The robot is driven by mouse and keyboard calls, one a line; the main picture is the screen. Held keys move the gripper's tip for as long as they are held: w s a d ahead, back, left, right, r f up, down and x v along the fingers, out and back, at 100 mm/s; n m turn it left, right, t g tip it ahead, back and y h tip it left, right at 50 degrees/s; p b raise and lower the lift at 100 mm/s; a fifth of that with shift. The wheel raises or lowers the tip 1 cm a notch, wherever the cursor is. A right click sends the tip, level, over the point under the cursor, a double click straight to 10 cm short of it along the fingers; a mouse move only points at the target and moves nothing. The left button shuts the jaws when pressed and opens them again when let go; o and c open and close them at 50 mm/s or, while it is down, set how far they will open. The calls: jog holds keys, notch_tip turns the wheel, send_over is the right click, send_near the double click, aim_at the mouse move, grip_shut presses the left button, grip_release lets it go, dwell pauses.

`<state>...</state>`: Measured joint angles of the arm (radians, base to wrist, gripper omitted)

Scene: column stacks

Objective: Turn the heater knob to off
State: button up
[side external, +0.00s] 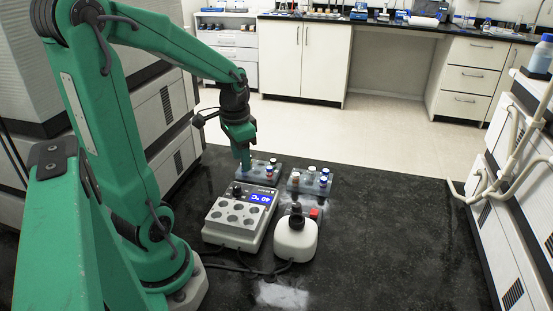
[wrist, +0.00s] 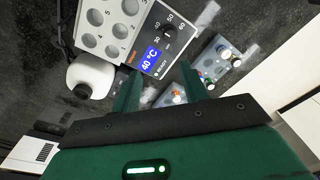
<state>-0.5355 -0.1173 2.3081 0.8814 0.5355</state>
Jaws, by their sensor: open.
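The heater is a light grey block (side external: 236,216) with round wells on top and a lit blue display (side external: 261,198) reading 40 °C. Its black knob (side external: 237,191) stands beside the display. In the wrist view the knob (wrist: 169,35) sits by a printed scale with 30, 40 and 50, next to the display (wrist: 151,58). The knob's exact pointing is too small to tell. My gripper (side external: 246,166) is open and empty, pointing down, above and behind the knob and apart from it. Its two fingers also show in the wrist view (wrist: 160,72), below the heater's display edge.
Two racks of capped vials stand behind the heater, one close under my gripper (side external: 261,169) and one to its right (side external: 308,181). A white rounded device with a black top (side external: 296,239) stands right of the heater. Cables lie in front. The black table's right side (side external: 400,240) is clear.

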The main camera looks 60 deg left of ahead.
aim_at(237, 186)
jog(key=shift+s+a+f+g, duration=0.15)
jog(key=shift+s+a+f, duration=0.05)
jog(key=shift+a+f, duration=0.45)
jog(key=shift+s+a+f+g, duration=0.15)
jog(key=shift+a+f, duration=0.35)
jog(key=shift+a, duration=0.25)
jog(key=shift+f, duration=0.1)
jog(key=shift+f, duration=3.75)
grip_shut()
